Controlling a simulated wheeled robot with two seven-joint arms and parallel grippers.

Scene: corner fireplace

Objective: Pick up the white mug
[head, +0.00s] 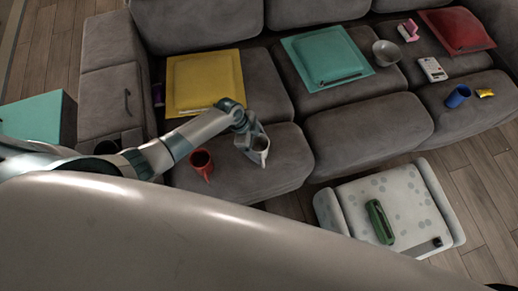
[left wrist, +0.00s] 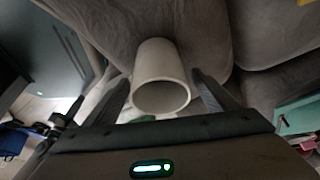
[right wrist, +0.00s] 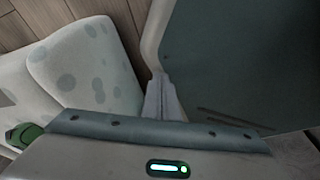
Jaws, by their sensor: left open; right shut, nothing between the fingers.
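The white mug (head: 261,145) stands on the left seat of the grey sofa, near its front edge. My left gripper (head: 254,140) is at the mug from above and behind. In the left wrist view the mug (left wrist: 161,80) is between the two spread fingers (left wrist: 160,95), with its round opening toward the camera. The fingers are open, one on each side; I cannot tell if either touches it. My right gripper (right wrist: 163,98) shows in the right wrist view with its fingers together and empty. It is hidden in the head view.
A red mug (head: 202,163) stands left of the white mug on the same seat. Yellow (head: 205,80) and teal (head: 326,58) cushions lie behind. A bowl (head: 386,52) and blue cup (head: 458,96) are farther right. A spotted ottoman (head: 345,213) holds a green object (head: 380,221).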

